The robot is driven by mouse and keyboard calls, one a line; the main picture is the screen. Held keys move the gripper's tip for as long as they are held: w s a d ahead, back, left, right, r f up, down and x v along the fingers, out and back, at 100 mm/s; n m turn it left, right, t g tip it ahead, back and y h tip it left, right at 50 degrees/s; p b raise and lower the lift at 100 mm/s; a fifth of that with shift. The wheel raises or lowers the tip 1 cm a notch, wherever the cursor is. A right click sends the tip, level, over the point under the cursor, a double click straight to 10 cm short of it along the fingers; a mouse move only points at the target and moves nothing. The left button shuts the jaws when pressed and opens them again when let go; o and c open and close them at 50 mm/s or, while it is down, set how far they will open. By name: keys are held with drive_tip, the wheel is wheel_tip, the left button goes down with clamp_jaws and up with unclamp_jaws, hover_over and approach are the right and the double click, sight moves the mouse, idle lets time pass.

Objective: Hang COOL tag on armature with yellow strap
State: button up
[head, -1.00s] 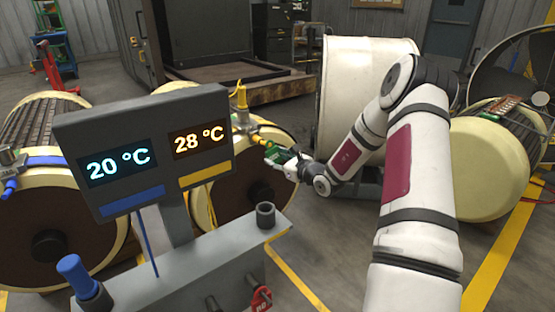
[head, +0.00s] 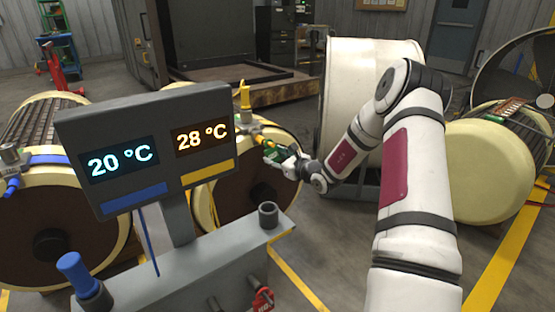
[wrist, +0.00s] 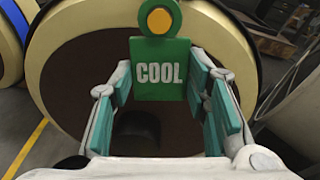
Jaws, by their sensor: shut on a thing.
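The green COOL tag (wrist: 160,72) is upright in the wrist view, between the two fingers of my gripper (wrist: 162,98), which is shut on it. A round yellow peg end (wrist: 160,21) shows at the tag's top hole; I cannot tell how far the tag is over it. In the head view the tag (head: 273,157) and my gripper (head: 283,158) are at the right front of the armature with the yellow strap (head: 215,203). The yellow fitting (head: 261,140) on that armature is just above the tag. The display's 28 °C reading is above a yellow bar.
The grey display stand (head: 190,255) is in front, partly hiding the armature. Another armature (head: 60,225) with a blue strap is at left. A large cream cylinder (head: 345,80) stands behind my arm. Another cream-ended rotor (head: 490,170) is at right.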

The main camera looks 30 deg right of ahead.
drive_tip(key=shift+w+f, duration=0.1)
drive_tip(key=shift+f, duration=0.15)
idle(0.6)
drive_tip(key=o, duration=1.2)
drive_tip(key=shift+o, duration=0.2)
drive_tip(key=s+r+p, duration=0.1)
drive_tip(key=s+p, duration=0.1)
drive_tip(key=s, duration=0.7)
drive_tip(key=shift+d+r, duration=0.2)
drive_tip(key=shift+r, duration=0.05)
idle(0.8)
